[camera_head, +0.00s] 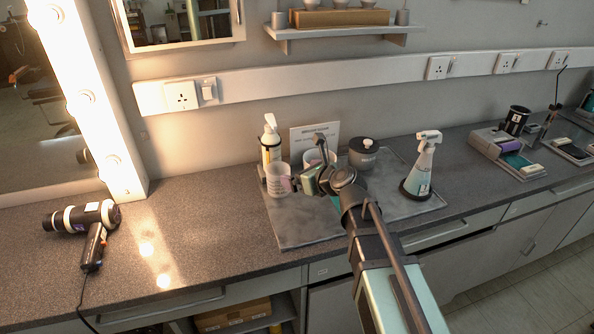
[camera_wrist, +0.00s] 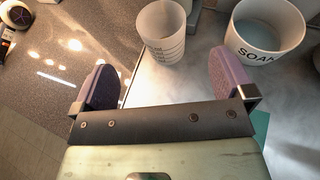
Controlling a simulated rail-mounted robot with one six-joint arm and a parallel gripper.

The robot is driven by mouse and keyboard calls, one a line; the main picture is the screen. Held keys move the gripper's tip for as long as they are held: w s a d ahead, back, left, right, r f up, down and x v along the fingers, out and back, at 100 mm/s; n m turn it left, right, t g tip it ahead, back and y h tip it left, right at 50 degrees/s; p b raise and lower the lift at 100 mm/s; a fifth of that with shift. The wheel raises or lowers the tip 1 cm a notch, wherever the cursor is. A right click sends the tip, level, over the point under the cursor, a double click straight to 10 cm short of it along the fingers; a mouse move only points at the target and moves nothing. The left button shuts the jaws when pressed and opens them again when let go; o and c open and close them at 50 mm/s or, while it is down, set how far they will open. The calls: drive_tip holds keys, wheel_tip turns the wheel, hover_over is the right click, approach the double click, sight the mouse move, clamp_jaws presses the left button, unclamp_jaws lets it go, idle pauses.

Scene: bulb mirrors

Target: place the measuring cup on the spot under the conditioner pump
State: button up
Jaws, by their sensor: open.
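The measuring cup (camera_head: 279,181) is a pale, see-through cup with printed marks. It stands upright at the left side of the grey tray (camera_head: 300,232), in front of the conditioner pump (camera_head: 271,143), a bottle with a white pump head. In the wrist view the cup (camera_wrist: 161,36) stands just beyond the fingertips, roughly between them, and looks untouched. My gripper (camera_head: 297,180) is open and empty, to the right of the cup; its purple pads also show in the wrist view (camera_wrist: 165,78). The spot itself cannot be made out, nor whether the cup is on it.
A white SOAK bowl (camera_wrist: 262,52) stands close by my right finger. A dark lidded jar (camera_head: 363,155) and a spray bottle (camera_head: 420,168) stand farther right on the tray. A card (camera_head: 318,137) leans behind. The counter left of the tray is clear up to the hair dryer (camera_head: 84,222).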

drive_tip(key=s+d+f+n+g, duration=0.1)
drive_tip(key=s+f+n, duration=0.1)
drive_tip(key=n, duration=0.2)
drive_tip(key=s+d+f+n+g+h, duration=0.1)
drive_tip(key=s+f+n+g, duration=0.1)
drive_tip(key=s+n, duration=0.1)
drive_tip(key=s+d+f+n+g+h, duration=0.1)
drive_tip(key=s+f+n, duration=0.1)
drive_tip(key=n, duration=0.3)
drive_tip(key=shift+s+d+f+n, duration=0.1)
drive_tip(key=shift+s+d+n, duration=0.2)
drive_tip(key=shift+s+d, duration=0.15)
drive_tip(key=s+d+f+n+g+h, duration=0.2)
drive_tip(key=s+d+n+g+h, duration=0.1)
drive_tip(key=s+d+n, duration=0.2)
drive_tip(key=s+d+f+n+g+h, duration=0.2)
drive_tip(key=s+d+n, duration=0.3)
drive_tip(key=n, duration=0.5)
drive_tip(key=s+g+h, duration=0.1)
drive_tip(key=s, duration=0.1)
drive_tip(key=shift+s+d+f+n, duration=0.25)
drive_tip(key=shift+s+d+n, duration=0.05)
drive_tip(key=shift+s+d, duration=0.05)
